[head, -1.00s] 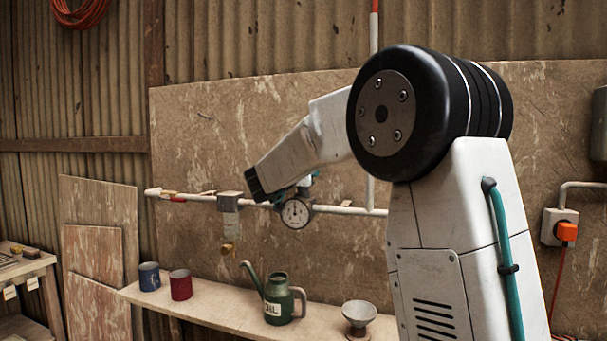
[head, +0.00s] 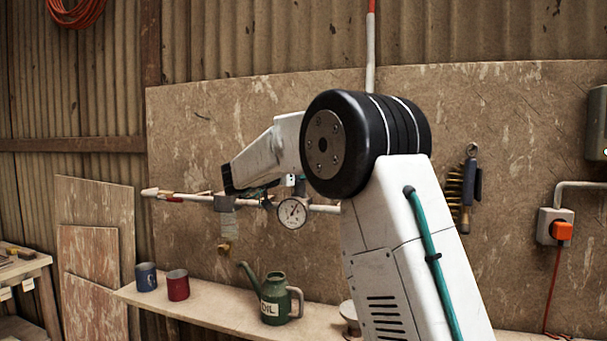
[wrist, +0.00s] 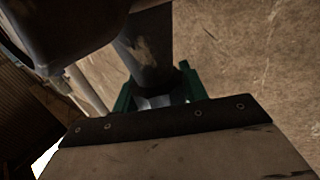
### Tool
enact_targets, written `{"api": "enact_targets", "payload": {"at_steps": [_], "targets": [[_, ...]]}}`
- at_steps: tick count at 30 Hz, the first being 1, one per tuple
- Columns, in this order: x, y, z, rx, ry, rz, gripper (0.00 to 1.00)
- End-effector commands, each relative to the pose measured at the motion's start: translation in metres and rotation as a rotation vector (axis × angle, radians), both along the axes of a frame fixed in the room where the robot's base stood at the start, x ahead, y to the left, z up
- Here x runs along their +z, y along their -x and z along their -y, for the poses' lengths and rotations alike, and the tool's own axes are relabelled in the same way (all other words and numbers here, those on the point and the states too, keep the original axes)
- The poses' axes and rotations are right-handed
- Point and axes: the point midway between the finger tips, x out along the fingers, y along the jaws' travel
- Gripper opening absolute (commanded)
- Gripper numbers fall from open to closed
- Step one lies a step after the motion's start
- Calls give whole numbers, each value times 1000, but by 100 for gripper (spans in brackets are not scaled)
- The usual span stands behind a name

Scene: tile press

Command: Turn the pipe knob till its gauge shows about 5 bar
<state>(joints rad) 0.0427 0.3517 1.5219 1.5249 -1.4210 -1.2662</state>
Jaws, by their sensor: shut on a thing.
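The round white pipe gauge (head: 293,213) hangs under the pale pipe (head: 325,209) in the head view. Its thin needle points up and a little right; the numbers are too small to read. My gripper (wrist: 158,100) shows green fingers in the wrist view, shut on a dark grey part (wrist: 150,62), which I take for the pipe knob. In the head view my wrist reaches the pipe just left of the gauge and hides most of the knob and fingertips.
A brush (head: 461,188) and an orange plug (head: 562,231) are on the wall at right.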

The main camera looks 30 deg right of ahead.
Motion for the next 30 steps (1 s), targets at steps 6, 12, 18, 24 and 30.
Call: {"api": "enact_targets", "payload": {"at_steps": [6, 12, 18, 24, 30], "targets": [[4, -1, -1, 6, 5, 7, 20], [3, -1, 0, 5, 4, 4, 65], [2, -1, -2, 5, 2, 3, 65], [2, 1, -27, 7, 3, 2, 65], [2, 5, -60, 7, 3, 4, 65]]}}
